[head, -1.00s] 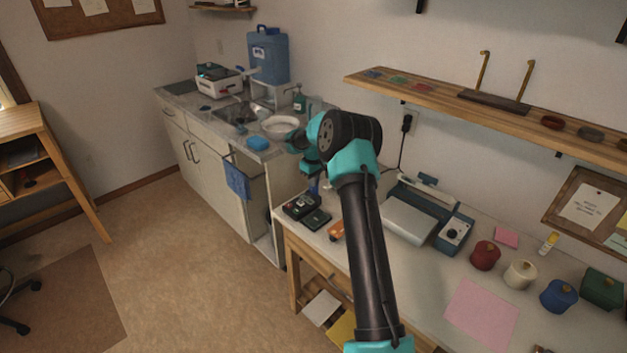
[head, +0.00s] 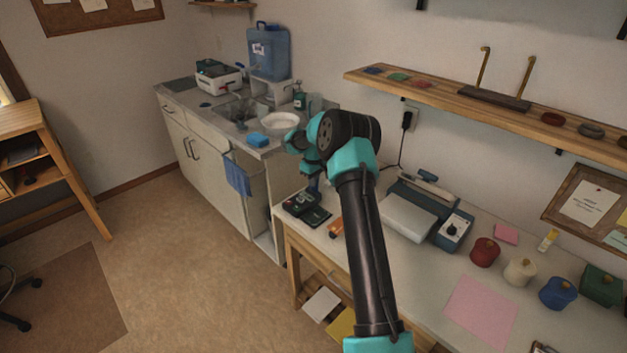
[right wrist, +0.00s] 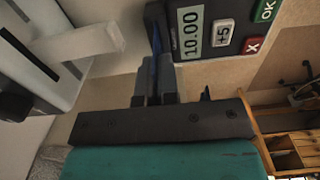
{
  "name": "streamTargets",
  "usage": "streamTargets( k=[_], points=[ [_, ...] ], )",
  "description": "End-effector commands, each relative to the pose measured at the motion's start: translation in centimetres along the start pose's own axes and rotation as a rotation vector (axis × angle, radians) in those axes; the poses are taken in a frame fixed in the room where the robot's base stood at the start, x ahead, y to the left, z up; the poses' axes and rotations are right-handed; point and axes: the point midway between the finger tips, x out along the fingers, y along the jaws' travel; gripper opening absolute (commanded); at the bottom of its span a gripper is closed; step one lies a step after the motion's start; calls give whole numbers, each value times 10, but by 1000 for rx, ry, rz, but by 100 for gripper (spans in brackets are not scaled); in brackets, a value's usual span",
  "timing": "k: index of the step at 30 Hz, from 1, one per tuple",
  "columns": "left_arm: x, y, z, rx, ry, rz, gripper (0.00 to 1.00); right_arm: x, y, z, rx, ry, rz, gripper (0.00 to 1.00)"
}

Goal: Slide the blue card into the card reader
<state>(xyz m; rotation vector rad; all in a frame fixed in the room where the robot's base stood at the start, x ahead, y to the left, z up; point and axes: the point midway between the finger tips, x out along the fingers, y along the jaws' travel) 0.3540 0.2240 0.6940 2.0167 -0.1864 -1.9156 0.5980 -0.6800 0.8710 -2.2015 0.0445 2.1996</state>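The card reader (head: 300,204) is a dark box on the left end of the workbench. In the right wrist view the reader (right wrist: 224,28) shows a "10.00" display, a "+5" key, a green OK key and a red X key. My right gripper (head: 315,190) points down beside the reader. In the right wrist view my right gripper (right wrist: 155,75) is shut on the blue card (right wrist: 155,45), seen edge-on as a thin blue strip. The card's far end lies at the dark side of the reader; how deep it sits there is hidden. My left gripper is not in view.
An orange object (head: 336,228) lies right of the reader. Red (head: 485,252), cream and blue pots stand further right, near a pink sheet (head: 481,309). A sink counter stands at the back left.

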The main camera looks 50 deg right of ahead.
Motion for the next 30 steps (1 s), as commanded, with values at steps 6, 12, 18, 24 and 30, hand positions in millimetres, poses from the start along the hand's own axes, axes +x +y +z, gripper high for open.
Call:
streamTargets(
  k=[6,12,18,24,30],
  points=[
    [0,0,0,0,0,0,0,4,0,0,0,0,0,0],
    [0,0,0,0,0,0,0,7,0,0,0,0,0,0],
    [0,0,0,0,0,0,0,10,0,0,0,-1,0,0],
    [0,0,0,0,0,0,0,12,0,0,0,-1,0,0],
    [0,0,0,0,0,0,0,13,0,0,0,0,0,0]
  ],
)
